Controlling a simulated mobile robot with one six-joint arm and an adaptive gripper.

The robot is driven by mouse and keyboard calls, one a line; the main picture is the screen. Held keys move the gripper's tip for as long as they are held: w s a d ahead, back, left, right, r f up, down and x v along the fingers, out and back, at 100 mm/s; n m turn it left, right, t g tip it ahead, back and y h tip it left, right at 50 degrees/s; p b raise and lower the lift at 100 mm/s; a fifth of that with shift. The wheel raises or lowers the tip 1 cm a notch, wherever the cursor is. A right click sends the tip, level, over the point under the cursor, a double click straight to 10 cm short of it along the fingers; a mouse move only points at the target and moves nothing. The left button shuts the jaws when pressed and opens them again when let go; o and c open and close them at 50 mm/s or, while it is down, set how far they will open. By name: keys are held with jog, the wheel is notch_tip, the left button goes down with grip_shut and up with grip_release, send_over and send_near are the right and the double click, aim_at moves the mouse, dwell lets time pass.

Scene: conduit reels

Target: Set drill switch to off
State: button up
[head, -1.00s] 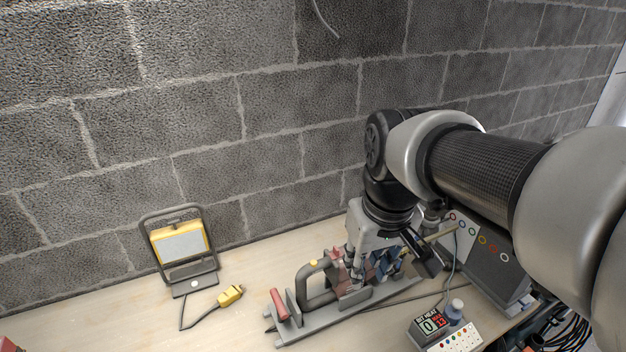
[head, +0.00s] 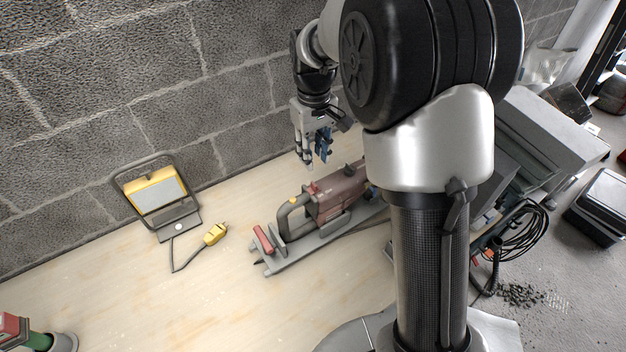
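A reddish-brown power tool (head: 340,192) with a grey loop handle lies on a long grey base (head: 298,256) on the bench. I take it for the drill. A small red part (head: 313,188) and a yellow part (head: 293,201) show on its top by the handle; I cannot read a switch position on either. A red grip (head: 263,239) is at the near left end. My gripper (head: 315,163) hangs above and behind the tool, apart from it. Its fingers look spread and empty. My arm hides the tool's right end.
A yellow work lamp (head: 156,194) stands on the bench at left, with a yellow plug (head: 215,234) on a cord before it. A red-and-green object (head: 30,335) is at the lower left corner. The block wall is close behind. Bench front is clear.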

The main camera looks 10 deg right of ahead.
aim_at(314, 183)
notch_tip(314, 183, down, 10)
jog(key=shift+f+b, duration=0.15)
jog(key=shift+b, duration=0.85)
grip_shut()
